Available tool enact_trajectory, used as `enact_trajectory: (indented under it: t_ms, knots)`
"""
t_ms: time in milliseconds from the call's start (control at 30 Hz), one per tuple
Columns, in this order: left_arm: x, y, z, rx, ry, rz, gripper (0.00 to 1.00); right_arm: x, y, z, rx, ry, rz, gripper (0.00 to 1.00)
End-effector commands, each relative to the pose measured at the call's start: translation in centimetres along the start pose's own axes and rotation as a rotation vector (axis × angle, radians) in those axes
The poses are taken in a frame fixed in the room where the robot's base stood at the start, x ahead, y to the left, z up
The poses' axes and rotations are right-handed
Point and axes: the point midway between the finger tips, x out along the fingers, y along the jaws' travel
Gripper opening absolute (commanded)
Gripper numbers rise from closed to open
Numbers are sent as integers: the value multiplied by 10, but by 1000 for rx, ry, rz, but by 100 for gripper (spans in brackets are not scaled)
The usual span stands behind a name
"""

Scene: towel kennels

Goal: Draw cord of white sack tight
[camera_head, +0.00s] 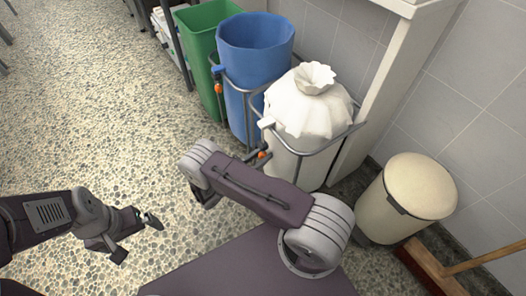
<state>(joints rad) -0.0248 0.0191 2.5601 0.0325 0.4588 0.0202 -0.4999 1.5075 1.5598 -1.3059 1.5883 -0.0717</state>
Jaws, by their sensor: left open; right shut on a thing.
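The white sack (300,110) hangs in a grey metal frame near the wall, right of centre. Its top is gathered into a narrow neck with a ruffled mouth (315,77) standing up. A small pale tab (266,122) shows at its left rim. I cannot make out the cord itself. My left gripper (136,238) is open and empty over the floor at the lower left, well away from the sack. My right arm (262,192) folds across in front of the sack and covers part of the view below it. My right gripper is hidden and cannot be seen.
A blue sack (255,75) and a green one (200,45) stand in frames to the left of the white sack. A cream lidded bin (405,190) stands at the right, by a wooden broom (485,260). Wall and a white post close the back.

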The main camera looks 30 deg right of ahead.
Motion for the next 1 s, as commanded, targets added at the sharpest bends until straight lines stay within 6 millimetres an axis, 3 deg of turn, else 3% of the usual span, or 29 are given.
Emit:
enact_trajectory:
  t_ms: [33,100,433,467,533,867,1000]
  knots:
    - [10,0,1,0,0,0,100,0,0,-12,-2,-1,0,0]
    - [13,0,1,0,0,0,100,0,0,-17,0,-1,0,0]
    - [12,0,1,0,0,0,100,0,0,-18,-1,4,0,0]
    - [12,0,1,0,0,0,100,0,0,-19,-2,4,0,31]
    - [12,0,1,0,0,0,100,0,0,-18,-2,3,0,50]
    - [10,0,1,0,0,0,100,-3,0,-16,0,0,2,50]
    - [-3,0,0,0,0,0,100,-26,1,-12,1,0,7,50]
